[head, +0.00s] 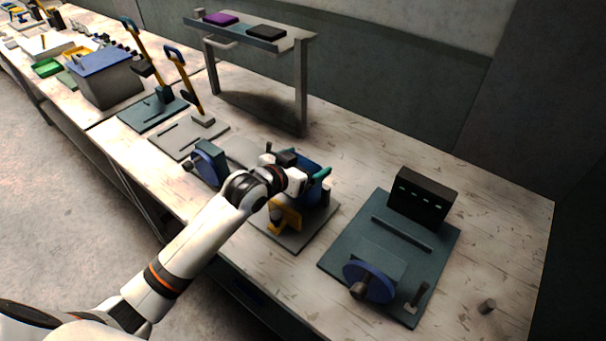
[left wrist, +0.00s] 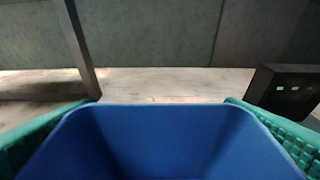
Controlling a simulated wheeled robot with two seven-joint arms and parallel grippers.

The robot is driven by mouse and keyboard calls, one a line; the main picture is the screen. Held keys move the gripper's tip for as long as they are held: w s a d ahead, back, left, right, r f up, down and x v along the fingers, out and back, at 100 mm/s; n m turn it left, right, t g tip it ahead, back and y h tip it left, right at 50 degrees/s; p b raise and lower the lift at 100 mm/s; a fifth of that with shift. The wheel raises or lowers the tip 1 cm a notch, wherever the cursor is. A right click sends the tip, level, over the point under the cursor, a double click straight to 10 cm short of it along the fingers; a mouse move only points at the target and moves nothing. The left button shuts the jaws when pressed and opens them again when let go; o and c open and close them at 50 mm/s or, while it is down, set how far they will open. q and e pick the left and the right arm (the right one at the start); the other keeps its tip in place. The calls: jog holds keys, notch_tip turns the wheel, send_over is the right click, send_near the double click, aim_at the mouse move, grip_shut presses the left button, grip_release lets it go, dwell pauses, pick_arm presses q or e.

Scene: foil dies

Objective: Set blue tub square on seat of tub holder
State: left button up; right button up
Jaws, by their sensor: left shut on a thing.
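The blue tub (head: 311,193) is between the teal fingers of my left gripper (head: 305,170), partly hidden behind my wrist in the head view. In the left wrist view the open blue tub (left wrist: 165,140) fills the lower middle, with a teal finger against each side. My left gripper is shut on it. What seems to be the tub holder, a grey plate (head: 297,240) with a yellow bracket (head: 288,216), lies under and in front of the tub. The seat is hidden, so I cannot tell whether the tub touches it. My right gripper is not in view.
To the right is a dark green plate (head: 335,247) with a black box (head: 422,198) and a blue wheel (head: 369,282). A device with a blue disc (head: 209,163) stands left. A raised shelf (head: 302,90) is behind. The bench's right end is mostly clear.

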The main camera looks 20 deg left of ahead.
pick_arm(q)
notch_tip(320, 180, down, 4)
jog(key=shift+r, duration=0.2)
jog(key=o, duration=1.1)
jog(key=shift+f, duration=0.1)
jog(key=shift+c, duration=0.2)
jog(key=shift+r, duration=0.25)
jog(key=b+v, duration=0.1)
jog(key=v, duration=0.9)
jog(key=shift+s+a+f, duration=0.1)
jog(key=shift+s+a, duration=0.05)
jog(key=shift+s, duration=0.2)
jog(key=shift+s+a+r, duration=0.2)
jog(key=shift+s+r, duration=0.15)
jog(key=shift+s, duration=0.25)
